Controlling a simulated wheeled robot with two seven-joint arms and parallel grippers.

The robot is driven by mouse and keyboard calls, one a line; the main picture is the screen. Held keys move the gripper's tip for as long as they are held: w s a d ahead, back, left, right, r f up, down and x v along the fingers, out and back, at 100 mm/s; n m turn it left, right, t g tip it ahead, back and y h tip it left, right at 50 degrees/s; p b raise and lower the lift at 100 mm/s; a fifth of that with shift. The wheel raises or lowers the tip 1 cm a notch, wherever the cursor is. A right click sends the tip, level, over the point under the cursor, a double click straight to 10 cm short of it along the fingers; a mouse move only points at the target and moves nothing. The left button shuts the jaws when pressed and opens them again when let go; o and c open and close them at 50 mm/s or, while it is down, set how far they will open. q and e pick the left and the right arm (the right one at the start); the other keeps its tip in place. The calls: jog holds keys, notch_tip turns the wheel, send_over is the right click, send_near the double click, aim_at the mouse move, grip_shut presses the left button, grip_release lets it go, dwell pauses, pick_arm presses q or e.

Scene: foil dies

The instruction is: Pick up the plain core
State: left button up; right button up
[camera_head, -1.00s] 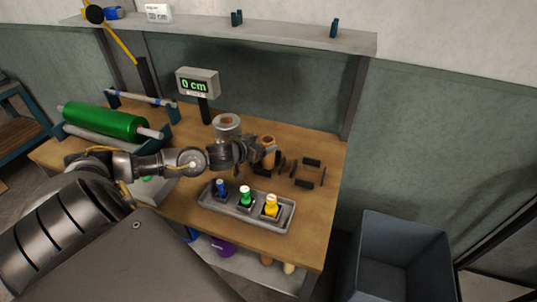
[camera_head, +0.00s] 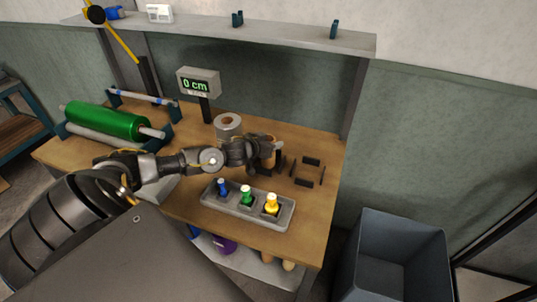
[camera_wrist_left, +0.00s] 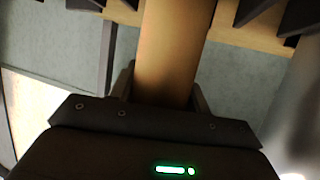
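The plain core, a brown tube (camera_head: 270,148), stands upright at the right part of the workbench, partly hidden by my left gripper. My left gripper (camera_head: 262,153) reaches it from the left, with its fingers around the tube. In the left wrist view the core (camera_wrist_left: 170,50) runs between the two fingers (camera_wrist_left: 165,88). The fingers lie against both its sides with no clear gap. I cannot tell whether its base is off the bench. My right gripper is not in view.
A silver roll (camera_head: 228,124) stands behind the gripper. A grey tray (camera_head: 234,209) with blue, green and yellow pieces sits in front. Dark brackets (camera_head: 312,161) lie to the right. A green roller (camera_head: 100,121) and a display reading 0 cm (camera_head: 198,82) are further left. A grey bin (camera_head: 393,225) stands on the floor.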

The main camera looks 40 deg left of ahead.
pick_arm(q)
jog(key=c, duration=0.8)
jog(key=shift+r, duration=0.15)
jog(key=shift+r, duration=0.3)
notch_tip(320, 180, up, 2)
jog(key=shift+r, duration=0.15)
jog(key=s+d+r, duration=0.1)
jog(key=s+r, duration=0.2)
jog(key=s, duration=0.1)
jog(key=s+d+r+b, duration=0.1)
jog(key=s+d+r, duration=0.1)
jog(key=s+r, duration=0.1)
jog(key=s+d+r+b, duration=0.1)
jog(key=s+d+r, duration=0.1)
jog(key=s, duration=0.3)
jog(key=shift+s+d+r, duration=0.15)
jog(key=shift+s+r, duration=0.05)
jog(key=shift+r, duration=0.25)
jog(key=shift+s+d+r, duration=0.1)
jog(key=shift+s+r, duration=0.1)
jog(key=shift+r, duration=0.25)
